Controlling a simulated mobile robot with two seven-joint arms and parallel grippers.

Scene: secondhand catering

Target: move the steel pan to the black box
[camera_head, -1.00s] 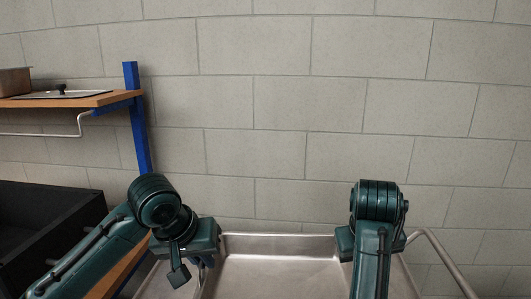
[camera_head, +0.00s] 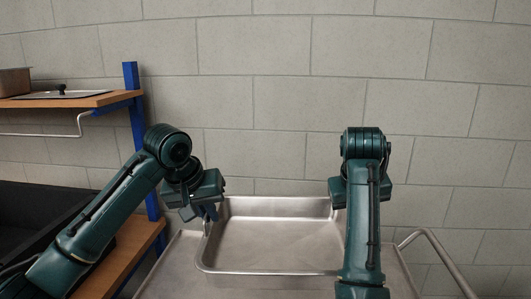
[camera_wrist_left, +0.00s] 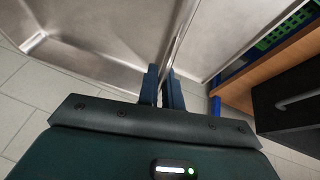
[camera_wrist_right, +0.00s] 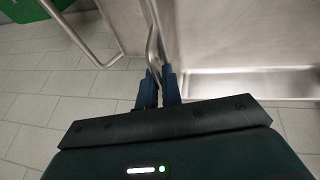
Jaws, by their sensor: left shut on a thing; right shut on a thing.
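The steel pan (camera_head: 275,238), shallow and rectangular, is held about level above the steel trolley top (camera_head: 185,262). My left gripper (camera_head: 211,212) is shut on its left rim, and the left wrist view shows the pan wall (camera_wrist_left: 95,32) running between the fingers (camera_wrist_left: 164,95). My right gripper (camera_head: 337,193) is at its right rim, partly hidden by my arm. The right wrist view shows those fingers (camera_wrist_right: 162,88) shut on the edge of the pan (camera_wrist_right: 235,83). The black box (camera_head: 35,204) stands at the left, partly hidden behind my left arm.
A wooden shelf (camera_head: 110,98) with a blue post (camera_head: 138,140) stands at the left, with a lid (camera_head: 50,94) and a container (camera_head: 15,80) on it. A lower wooden shelf (camera_head: 143,240) lies beside the trolley. The trolley's tube handle (camera_head: 440,255) is at the right.

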